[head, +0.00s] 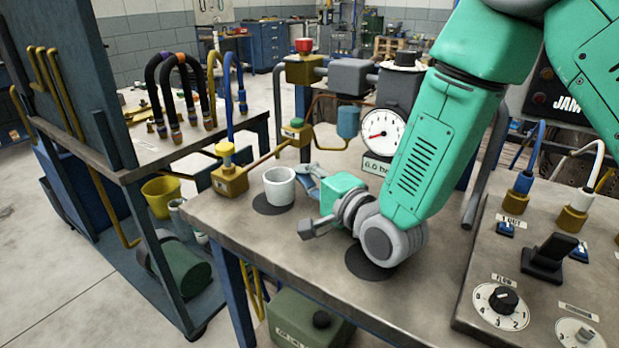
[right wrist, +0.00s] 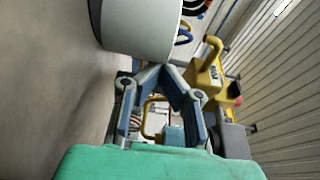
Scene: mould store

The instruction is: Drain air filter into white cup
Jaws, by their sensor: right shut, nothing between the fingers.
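The white cup (head: 279,187) stands upright on a dark round mark on the bench; it looms at the top of the right wrist view (right wrist: 140,28). My right gripper (head: 303,177) is just right of the cup, low over the bench. Its fingers (right wrist: 163,75) meet at the tips, shut and empty; I cannot tell whether they touch the cup. A blue-grey bowl (head: 347,121), apparently the air filter's, hangs behind the gripper below a grey block (head: 352,76). A yellow-knobbed brass valve (head: 229,178) sits left of the cup. My left gripper is not in view.
A pressure gauge (head: 382,134) stands behind my right arm. A green-topped valve (head: 296,132) and pipes are behind the cup. A panel with dials (head: 545,270) is at right. The bench (head: 270,245) is clear in front of the cup.

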